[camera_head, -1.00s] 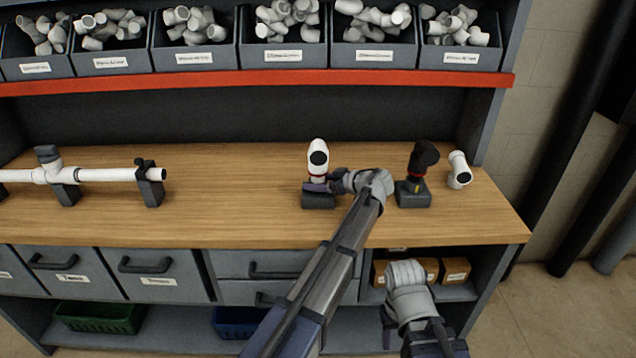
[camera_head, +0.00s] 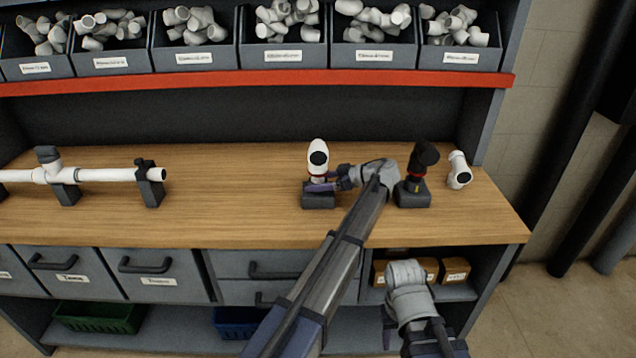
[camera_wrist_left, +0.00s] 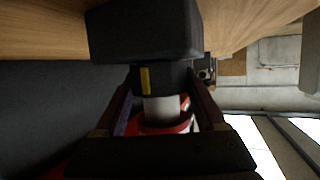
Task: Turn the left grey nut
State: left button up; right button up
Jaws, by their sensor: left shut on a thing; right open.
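The left dark grey nut (camera_wrist_left: 165,78) carries a yellow mark and sits against a dark block (camera_wrist_left: 145,35) in the left wrist view. My left gripper (camera_wrist_left: 162,82) is shut around this nut, one finger on each side. A white pipe neck (camera_wrist_left: 164,108) and a red ring show beyond it. In the head view my left gripper (camera_head: 320,187) reaches from the right, just under the white elbow (camera_head: 318,157), above its dark stand (camera_head: 318,202); its fingers partly hide the nut there. My right gripper (camera_head: 388,332) is low before the bench, open and partly hidden.
A second stand (camera_head: 412,198) with a black fitting (camera_head: 423,158) is close right of my left wrist. A loose white elbow (camera_head: 459,170) lies further right. A white pipe (camera_head: 105,174) rests in supports at left. The bench (camera_head: 230,195) between is clear.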

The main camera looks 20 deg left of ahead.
aim_at(325, 182)
pick_arm(q)
jog(key=shift+s+f, duration=0.1)
jog(key=o, duration=1.3)
jog(key=shift+o, duration=0.2)
jog(key=shift+d, duration=0.1)
jog(key=p+v, duration=0.2)
jog(key=v, duration=0.4)
jog(key=shift+d+r+p, duration=0.2)
jog(key=shift+r+p, duration=0.1)
jog(key=shift+p, duration=0.1)
jog(key=shift+d+r, duration=0.1)
jog(key=shift+d, duration=0.35)
